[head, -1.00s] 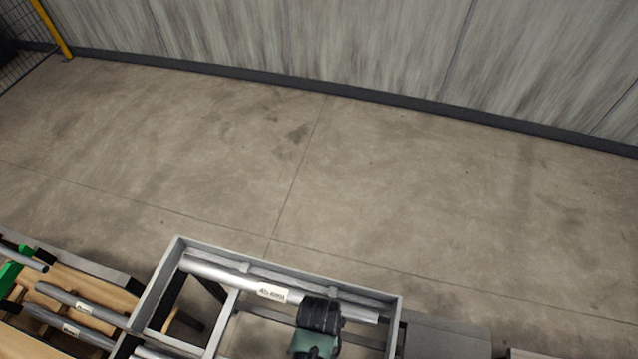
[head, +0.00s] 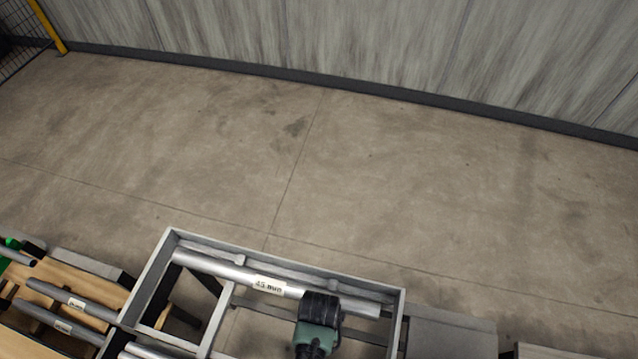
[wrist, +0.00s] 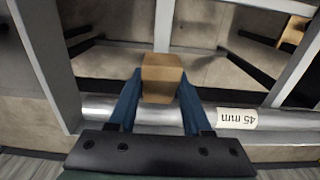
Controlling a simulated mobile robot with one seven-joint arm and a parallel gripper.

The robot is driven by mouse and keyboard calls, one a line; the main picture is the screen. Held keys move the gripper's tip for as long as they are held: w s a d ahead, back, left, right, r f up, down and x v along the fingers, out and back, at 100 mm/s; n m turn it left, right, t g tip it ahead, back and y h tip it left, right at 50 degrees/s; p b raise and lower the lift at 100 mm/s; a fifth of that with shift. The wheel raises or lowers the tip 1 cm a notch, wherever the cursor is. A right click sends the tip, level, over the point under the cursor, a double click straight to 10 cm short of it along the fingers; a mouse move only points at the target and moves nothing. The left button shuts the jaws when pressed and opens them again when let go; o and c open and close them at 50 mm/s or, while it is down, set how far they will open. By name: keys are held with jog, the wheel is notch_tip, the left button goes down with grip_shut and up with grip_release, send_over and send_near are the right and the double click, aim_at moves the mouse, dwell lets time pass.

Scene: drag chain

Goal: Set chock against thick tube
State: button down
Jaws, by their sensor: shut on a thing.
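My gripper (wrist: 161,90) is shut on a tan wooden block, the chock (wrist: 162,76), with a blue finger on each side of it. The tube carries a white "45 mm" label, right of the gripper in the wrist view. In the head view the tube (head: 212,268) lies along the far side of a grey metal frame. There my dark wrist covers part of it, and the chock is hidden.
The frame (head: 152,280) has raised walls and crossbars with open gaps. Thinner grey tubes (head: 62,297) lie on a wooden rack (head: 100,287) at the left. A grey surface (head: 452,335) is right of the frame. The floor behind is clear.

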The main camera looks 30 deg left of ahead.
jog(key=shift+w+f+b, duration=0.15)
jog(key=shift+f+b, duration=0.65)
jog(key=shift+f, duration=0.35)
jog(key=shift+w+a+f+b, duration=0.3)
jog(key=shift+w+f+b, duration=0.6)
jog(key=shift+b, duration=0.15)
jog(key=shift+c, duration=1.3)
grip_release()
jog(key=shift+r, duration=0.15)
notch_tip(320, 180, up, 13)
jog(key=shift+f+b, duration=0.1)
jog(key=shift+b, duration=0.3)
